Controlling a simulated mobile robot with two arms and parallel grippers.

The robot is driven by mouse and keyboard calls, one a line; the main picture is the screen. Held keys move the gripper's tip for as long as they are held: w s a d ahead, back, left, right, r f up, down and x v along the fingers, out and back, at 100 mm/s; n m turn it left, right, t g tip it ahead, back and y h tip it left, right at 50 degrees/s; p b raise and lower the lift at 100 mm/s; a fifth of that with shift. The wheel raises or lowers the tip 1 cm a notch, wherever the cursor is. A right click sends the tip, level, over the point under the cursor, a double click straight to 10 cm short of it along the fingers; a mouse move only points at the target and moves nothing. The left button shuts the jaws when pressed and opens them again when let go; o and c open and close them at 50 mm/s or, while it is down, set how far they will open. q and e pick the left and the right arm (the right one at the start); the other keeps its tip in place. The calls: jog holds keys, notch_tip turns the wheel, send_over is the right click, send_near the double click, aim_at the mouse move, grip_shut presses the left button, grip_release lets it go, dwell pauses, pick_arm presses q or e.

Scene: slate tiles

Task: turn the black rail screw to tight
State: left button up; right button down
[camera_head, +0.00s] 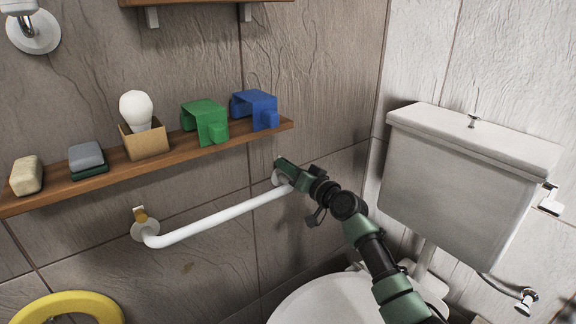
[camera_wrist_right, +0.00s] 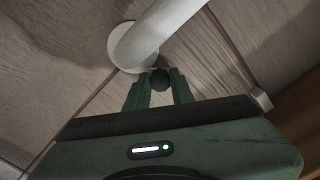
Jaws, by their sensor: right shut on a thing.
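A white grab rail (camera_head: 215,222) runs along the tiled wall below the wooden shelf, with a round flange at each end. The black rail screw (camera_wrist_right: 160,79) is small and dark and sits beside the rail's flange (camera_wrist_right: 124,47) in the right wrist view. In the head view my gripper hides it at the rail's right end. My right gripper (camera_head: 281,168) is at that end. Its two green fingers (camera_wrist_right: 161,88) are shut on the black screw, one on each side. A brown-gold screw (camera_head: 140,214) shows at the rail's left flange. My left gripper is not in view.
The wooden shelf (camera_head: 165,162) above carries a soap bar, a grey-and-green block, a boxed bulb, and green and blue holders. A white toilet tank (camera_head: 455,180) stands right of my arm, the bowl (camera_head: 325,300) below. A yellow ring (camera_head: 70,303) is at lower left.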

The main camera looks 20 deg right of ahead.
jog(key=m+p, duration=0.2)
jog(key=m, duration=0.5)
jog(key=shift+p, duration=0.35)
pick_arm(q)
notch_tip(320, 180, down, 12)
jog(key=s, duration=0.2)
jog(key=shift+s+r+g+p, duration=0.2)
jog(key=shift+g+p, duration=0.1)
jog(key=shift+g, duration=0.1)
pick_arm(e)
jog(key=shift+m, duration=1.1)
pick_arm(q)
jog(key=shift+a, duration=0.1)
pick_arm(e)
jog(key=c, duration=1.2)
grip_release()
jog(key=shift+s, duration=0.1)
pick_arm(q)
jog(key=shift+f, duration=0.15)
pick_arm(e)
jog(key=shift+f, duration=0.1)
